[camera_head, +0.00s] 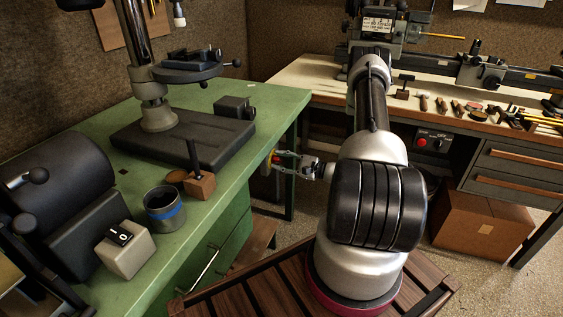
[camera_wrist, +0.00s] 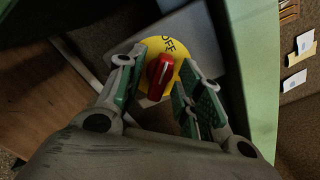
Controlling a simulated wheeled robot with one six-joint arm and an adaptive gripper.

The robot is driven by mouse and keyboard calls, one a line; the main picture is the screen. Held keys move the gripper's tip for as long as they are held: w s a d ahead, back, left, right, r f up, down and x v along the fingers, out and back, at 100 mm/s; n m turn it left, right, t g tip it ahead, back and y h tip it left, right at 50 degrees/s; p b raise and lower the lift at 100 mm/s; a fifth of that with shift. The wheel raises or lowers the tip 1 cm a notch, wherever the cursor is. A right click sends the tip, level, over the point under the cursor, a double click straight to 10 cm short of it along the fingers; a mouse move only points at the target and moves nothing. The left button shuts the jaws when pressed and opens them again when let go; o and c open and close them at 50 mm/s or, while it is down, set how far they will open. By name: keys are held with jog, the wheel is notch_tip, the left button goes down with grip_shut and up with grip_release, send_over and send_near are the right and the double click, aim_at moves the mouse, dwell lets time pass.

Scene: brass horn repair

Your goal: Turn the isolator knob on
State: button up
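The isolator knob (camera_wrist: 159,76) is a red bar handle on a yellow round plate (camera_wrist: 152,47) in the wrist view. The plate carries the word OFF at its upper right, and the bar stands slightly tilted, its upper end near that lettering. My gripper (camera_wrist: 156,73) is open, with one green-padded finger on each side of the knob. Gaps show between the fingers and the bar. I cannot tell how deep the fingertips reach.
The green bench (camera_head: 122,198) carries a drill-press stand (camera_head: 158,118), a grey switch box (camera_head: 125,250) and a blue-banded cup (camera_head: 165,211). Another bench (camera_head: 325,86) with a lathe and tools stands at the back right. A cardboard box (camera_head: 484,229) sits on the floor.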

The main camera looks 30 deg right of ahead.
grip_shut()
jog(key=shift+m, duration=0.3)
jog(key=m, duration=0.3)
jog(key=shift+m, duration=0.3)
jog(key=m, duration=0.4)
jog(key=shift+m, duration=0.3)
jog(key=m, duration=0.4)
jog(key=shift+d, duration=0.1)
jog(key=shift+w+m, duration=0.1)
jog(key=shift+m, duration=2.4)
